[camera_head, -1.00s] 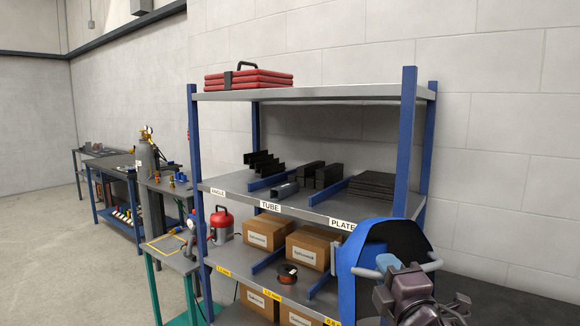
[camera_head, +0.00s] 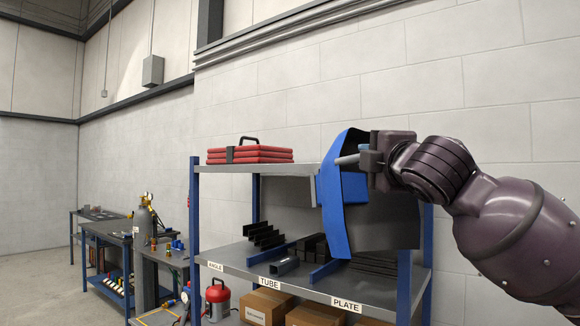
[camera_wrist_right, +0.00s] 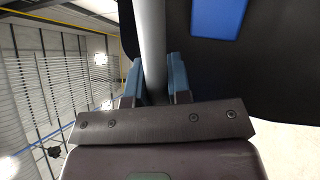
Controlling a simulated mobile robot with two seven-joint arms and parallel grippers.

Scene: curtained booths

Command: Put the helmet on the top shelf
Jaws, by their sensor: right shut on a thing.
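The helmet (camera_head: 337,205) is a blue and dark grey welding mask, held up in front of the right part of the shelf unit in the head view. My right gripper (camera_head: 362,158) is shut on the grey bar at its upper side. In the right wrist view the gripper's fingers (camera_wrist_right: 158,82) close around this grey bar, with the helmet's dark shell (camera_wrist_right: 270,70) behind. The top shelf (camera_head: 255,167) is grey, with a red folded stack on its left part. The helmet hides the right part of the top shelf. My left gripper is not in view.
The red stack (camera_head: 250,154) with a black handle takes up the top shelf's left end. The middle shelf (camera_head: 240,252) holds dark metal stock. Blue posts (camera_head: 195,230) stand at the corners. A gas cylinder (camera_head: 143,235) and workbenches stand to the left.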

